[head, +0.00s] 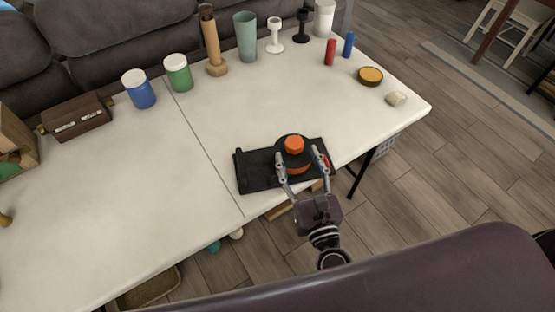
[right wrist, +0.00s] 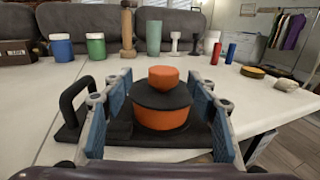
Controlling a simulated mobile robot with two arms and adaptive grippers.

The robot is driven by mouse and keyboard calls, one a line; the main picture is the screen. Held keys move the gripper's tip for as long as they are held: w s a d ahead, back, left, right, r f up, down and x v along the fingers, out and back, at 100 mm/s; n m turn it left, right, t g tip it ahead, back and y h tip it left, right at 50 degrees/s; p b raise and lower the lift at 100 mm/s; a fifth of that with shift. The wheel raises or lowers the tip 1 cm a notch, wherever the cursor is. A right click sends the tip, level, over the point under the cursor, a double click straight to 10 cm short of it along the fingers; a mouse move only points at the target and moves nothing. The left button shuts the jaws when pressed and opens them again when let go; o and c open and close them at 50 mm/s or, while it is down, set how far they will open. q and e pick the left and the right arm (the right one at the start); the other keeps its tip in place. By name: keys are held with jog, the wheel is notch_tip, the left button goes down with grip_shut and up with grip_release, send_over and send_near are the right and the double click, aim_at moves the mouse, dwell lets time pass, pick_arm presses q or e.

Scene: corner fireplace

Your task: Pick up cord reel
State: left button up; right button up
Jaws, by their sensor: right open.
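The cord reel (head: 294,144) is orange and black, with an orange knob on top. It stands upright on a black tray (head: 257,172) with a raised handle, near the table's front edge. In the right wrist view the cord reel (right wrist: 161,98) is centred between the fingers. My right gripper (head: 301,158) is open, with one finger on each side of the reel. In the right wrist view, gaps show between the blue finger pads and the reel. My left gripper is not in view.
The white table (head: 130,200) has clear space at its left. Blue (head: 139,89) and green (head: 178,73) jars, a wooden stand (head: 213,50) and a teal cup (head: 245,38) stand along the back. Red (head: 330,52) and blue (head: 348,45) cylinders and a yellow-topped tin (head: 370,76) are at the right.

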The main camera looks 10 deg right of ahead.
aim_at(297, 150)
jog(key=w, duration=0.1)
jog(key=w+p, duration=0.1)
jog(key=w, duration=0.3)
jog(key=shift+d+r+p, duration=0.1)
jog(key=shift+d+p, duration=0.2)
jog(key=shift+w, duration=0.2)
jog(key=shift+c, duration=0.3)
grip_shut()
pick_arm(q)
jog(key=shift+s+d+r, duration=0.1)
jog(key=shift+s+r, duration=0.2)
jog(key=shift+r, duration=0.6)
